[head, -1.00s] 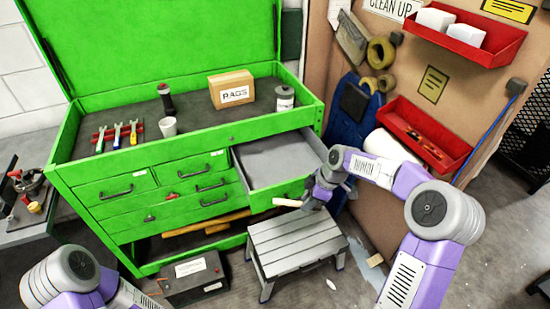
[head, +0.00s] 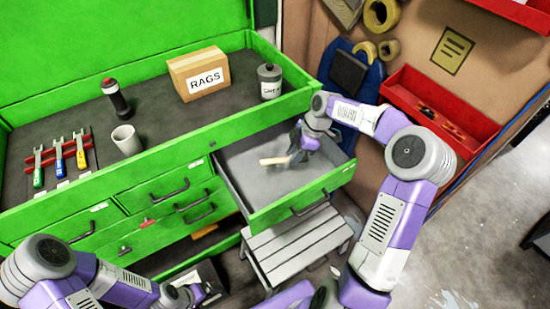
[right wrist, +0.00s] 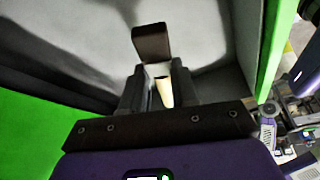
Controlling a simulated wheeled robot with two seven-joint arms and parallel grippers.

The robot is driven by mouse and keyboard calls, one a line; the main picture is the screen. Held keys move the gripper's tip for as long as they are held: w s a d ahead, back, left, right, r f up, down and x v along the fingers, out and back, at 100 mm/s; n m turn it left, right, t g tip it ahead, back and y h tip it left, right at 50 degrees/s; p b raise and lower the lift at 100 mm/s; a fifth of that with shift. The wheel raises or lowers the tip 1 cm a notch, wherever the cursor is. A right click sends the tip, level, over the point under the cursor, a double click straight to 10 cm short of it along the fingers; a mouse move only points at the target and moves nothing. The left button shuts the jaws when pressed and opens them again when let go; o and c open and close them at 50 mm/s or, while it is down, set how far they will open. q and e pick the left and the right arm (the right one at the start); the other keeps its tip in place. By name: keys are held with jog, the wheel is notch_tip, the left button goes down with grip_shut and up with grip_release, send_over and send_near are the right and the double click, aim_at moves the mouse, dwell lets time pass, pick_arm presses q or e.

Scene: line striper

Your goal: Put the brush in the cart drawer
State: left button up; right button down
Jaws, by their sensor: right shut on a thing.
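The brush (head: 273,161) shows a pale wooden handle end pointing left in the head view. My right gripper (head: 300,146) is shut on it, inside the outline of the open cart drawer (head: 328,178). The handle also shows between the fingers in the right wrist view (right wrist: 164,93), with a dark brown piece just beyond. The drawer has a grey floor, and the brush is over it; I cannot tell whether they touch. The brush's far end is hidden by the gripper. My left gripper (head: 192,294) is low in the head view, its jaws unclear.
The green cart top holds a rags box (head: 198,73), a grey can (head: 269,82), a cup (head: 126,139), a dark bottle (head: 116,97) and several coloured tools. A grey step stool (head: 298,247) stands below the drawer. A red bin (head: 440,115) hangs at right.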

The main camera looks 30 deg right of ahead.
send_over(289, 178)
jog(key=d, duration=0.1)
jog(key=f, duration=0.4)
jog(key=shift+s+d+f+b, duration=0.15)
jog(key=shift+s+b, duration=0.1)
jog(key=shift+b, duration=0.15)
notch_tip(289, 178, down, 5)
jog(key=shift+r+b, duration=0.1)
jog(key=shift+b, duration=0.45)
jog(key=shift+r, duration=0.1)
jog(key=c, duration=0.9)
grip_release()
jog(key=shift+w, duration=0.1)
jog(key=shift+o, duration=0.2)
jog(key=p+v, duration=0.2)
jog(key=v, duration=1)
jog(key=shift+p, duration=0.4)
